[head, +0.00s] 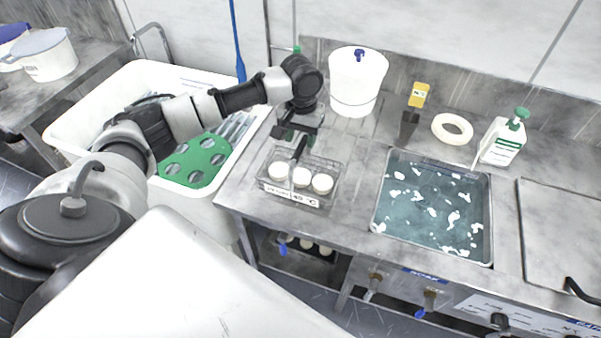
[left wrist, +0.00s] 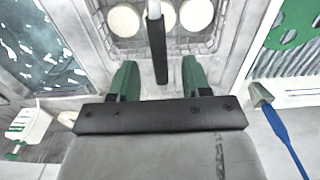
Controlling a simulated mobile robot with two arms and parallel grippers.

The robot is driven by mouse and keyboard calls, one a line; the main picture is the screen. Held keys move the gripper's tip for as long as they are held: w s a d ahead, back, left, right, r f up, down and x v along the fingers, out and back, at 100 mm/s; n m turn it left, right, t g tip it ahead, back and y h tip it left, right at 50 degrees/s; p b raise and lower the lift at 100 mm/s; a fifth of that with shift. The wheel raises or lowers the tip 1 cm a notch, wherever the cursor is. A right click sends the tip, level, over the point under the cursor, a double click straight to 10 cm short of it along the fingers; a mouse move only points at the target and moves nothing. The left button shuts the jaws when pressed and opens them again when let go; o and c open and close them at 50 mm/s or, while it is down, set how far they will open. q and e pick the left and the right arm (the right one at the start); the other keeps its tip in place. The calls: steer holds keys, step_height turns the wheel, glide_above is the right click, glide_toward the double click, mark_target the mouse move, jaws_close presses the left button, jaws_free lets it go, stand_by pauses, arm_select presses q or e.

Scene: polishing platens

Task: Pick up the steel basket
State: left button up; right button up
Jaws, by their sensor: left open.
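The steel basket (head: 292,196) is a wire basket on the steel bench, left of the sink. It holds three round white pieces and carries a white temperature label on its front. Its handle (head: 300,147) has a black grip rising above the basket. My left gripper (head: 297,135) is open and empty, just behind and above the basket near the grip. In the left wrist view the basket (left wrist: 207,45) is at the top, and its black grip (left wrist: 161,62) lies ahead of and between the two green fingertips (left wrist: 158,72), apparently untouched. My right gripper is not in view.
A water-filled sink (head: 432,207) with white foam is right of the basket. A white bucket (head: 357,82), yellow-topped tool (head: 418,96), white ring (head: 452,129) and green-capped bottle (head: 503,140) stand behind. A white tub (head: 92,105) with a green perforated plate (head: 196,160) is left.

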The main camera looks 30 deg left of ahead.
mark_target(301, 145)
arm_select(q)
step_height(301, 145, down, 4)
steer(key=shift+s+p, duration=0.15)
steer(key=shift+p, duration=0.25)
jaws_close()
steer(key=shift+r, duration=0.15)
